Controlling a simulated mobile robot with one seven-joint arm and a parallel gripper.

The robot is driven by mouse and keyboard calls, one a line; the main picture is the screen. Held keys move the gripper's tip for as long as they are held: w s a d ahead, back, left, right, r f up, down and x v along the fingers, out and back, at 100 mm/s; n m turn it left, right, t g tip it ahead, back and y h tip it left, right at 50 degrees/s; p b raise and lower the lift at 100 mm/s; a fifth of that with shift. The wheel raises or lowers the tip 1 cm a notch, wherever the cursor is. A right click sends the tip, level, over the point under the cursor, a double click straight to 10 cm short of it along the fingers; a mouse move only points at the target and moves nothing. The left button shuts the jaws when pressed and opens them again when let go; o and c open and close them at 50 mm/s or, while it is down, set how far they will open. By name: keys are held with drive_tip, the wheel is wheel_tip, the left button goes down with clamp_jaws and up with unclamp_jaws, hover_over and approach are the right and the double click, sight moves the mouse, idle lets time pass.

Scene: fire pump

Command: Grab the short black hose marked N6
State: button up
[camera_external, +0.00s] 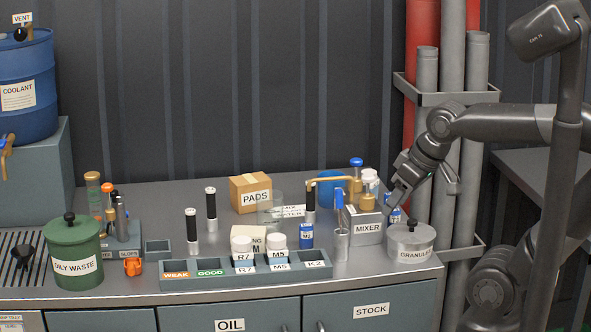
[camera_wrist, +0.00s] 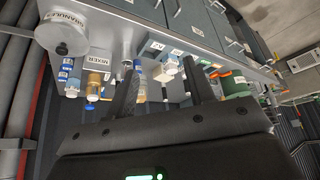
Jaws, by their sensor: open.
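No marking N6 is readable in either view. Several upright cylinders with black upper parts stand on the bench: one at the left (camera_external: 192,230), one behind it (camera_external: 211,208), and one near the middle (camera_external: 310,203), partly hidden by other things. I cannot tell whether any of them is the short black hose. My gripper (camera_external: 403,195) is above the right part of the bench, near the MIXER box (camera_external: 368,228) and the GRANULES pot (camera_external: 411,243). In the wrist view my gripper (camera_wrist: 162,84) has its dark fingers wide apart, with nothing held between them.
A grey rack (camera_external: 198,284) with labelled slots, WEAK and GOOD tags and white-lidded jars lies at the front. Pipes rise at the right.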

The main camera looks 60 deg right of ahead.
drive_tip(key=w+r, duration=0.3)
drive_tip(key=w, duration=0.9)
drive_tip(key=n+y, duration=0.1)
drive_tip(key=n, duration=0.1)
hover_over(195, 220)
drive_tip(key=s, duration=0.4)
wheel_tip(195, 220, down, 12)
drive_tip(key=shift+d+x, duration=0.15)
drive_tip(key=shift+x, duration=1.8)
drive_tip(key=shift+d+x, duration=0.2)
drive_tip(key=shift+x, duration=1.75)
drive_tip(key=shift+d+x, duration=0.15)
drive_tip(key=shift+x, duration=1.8)
drive_tip(key=shift+s+f, duration=0.1)
drive_tip(key=shift+c, duration=0.3)
clamp_jaws()
